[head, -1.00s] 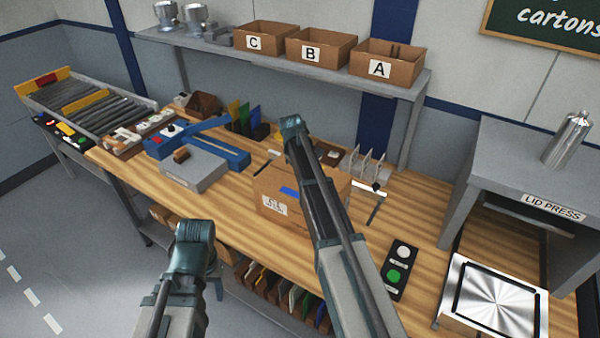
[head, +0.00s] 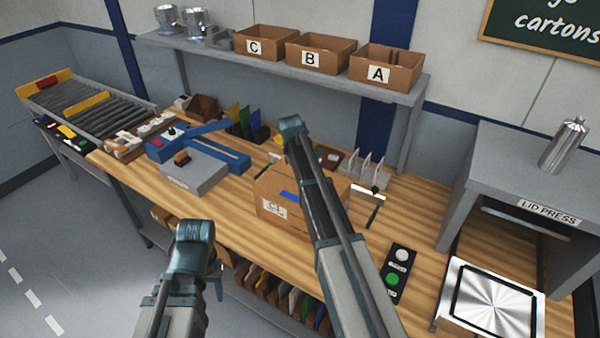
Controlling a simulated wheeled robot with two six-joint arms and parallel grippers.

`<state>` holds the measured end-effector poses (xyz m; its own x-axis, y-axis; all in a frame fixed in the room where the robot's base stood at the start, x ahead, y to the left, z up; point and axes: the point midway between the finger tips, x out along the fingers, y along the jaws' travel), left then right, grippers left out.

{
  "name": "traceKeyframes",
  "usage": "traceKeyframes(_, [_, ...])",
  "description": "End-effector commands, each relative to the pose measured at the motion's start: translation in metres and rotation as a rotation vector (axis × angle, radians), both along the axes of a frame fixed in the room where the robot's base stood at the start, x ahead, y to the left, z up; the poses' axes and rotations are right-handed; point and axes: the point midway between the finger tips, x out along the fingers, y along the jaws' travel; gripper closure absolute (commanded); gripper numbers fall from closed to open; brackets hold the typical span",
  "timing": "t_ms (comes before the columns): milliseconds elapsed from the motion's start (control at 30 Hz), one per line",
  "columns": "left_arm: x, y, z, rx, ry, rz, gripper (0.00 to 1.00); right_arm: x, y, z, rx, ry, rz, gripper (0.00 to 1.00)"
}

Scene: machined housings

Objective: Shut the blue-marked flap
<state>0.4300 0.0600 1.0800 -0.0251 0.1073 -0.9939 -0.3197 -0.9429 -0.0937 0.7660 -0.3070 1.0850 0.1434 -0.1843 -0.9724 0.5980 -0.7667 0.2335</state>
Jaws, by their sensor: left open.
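A brown carton (head: 266,190) with a white label stands on the wooden bench. A blue mark (head: 288,197) shows at its top near edge, partly behind my right arm. How far the marked flap is raised or folded is hard to tell. My left gripper (head: 217,287) hangs low in front of the bench, left of and nearer than the carton, touching nothing visible. Only a small part of it shows past its wrist, and it is open. My right arm reaches up across the carton and hides its right part. The right gripper itself is hidden.
A grey block with a blue arm (head: 190,172) stands left of the carton. A button box (head: 398,270) and a lid press (head: 500,290) are to the right. Bins A, B and C (head: 320,52) sit on the shelf.

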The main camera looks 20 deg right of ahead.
Motion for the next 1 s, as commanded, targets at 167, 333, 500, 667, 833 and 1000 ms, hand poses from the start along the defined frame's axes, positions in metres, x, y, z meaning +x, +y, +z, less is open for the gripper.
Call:
traceKeyframes(167, [0.0, 0.0, 0.017, -0.001, 0.0, 0.003, 0.5, 0.0, 0.003, 0.017, 0.0, 0.0, 0.0, 1.0])
traceKeyframes(333, [0.0, 0.0, 0.039, -0.001, 0.0, 0.006, 0.5, 0.0, 0.008, 0.039, 0.0, 0.0, 0.0, 1.0])
traceKeyframes(500, [0.0, 0.0, 0.065, -0.001, 0.001, 0.005, 0.5, 0.0, 0.009, 0.065, 0.0, 0.0, 0.0, 1.0])
traceKeyframes(667, [-0.001, 0.0, 0.089, 0.0, 0.002, 0.002, 0.5, 0.0, 0.009, 0.089, 0.0, 0.0, 0.0, 1.0])
traceKeyframes(833, [-0.001, 0.0, 0.115, -0.001, 0.003, 0.006, 0.5, 0.0, 0.009, 0.115, 0.0, 0.0, 0.0, 1.0])
traceKeyframes(1000, [-0.001, 0.0, 0.134, -0.001, 0.003, 0.016, 0.5, 0.0, 0.009, 0.134, 0.0, 0.0, 0.0, 1.0])
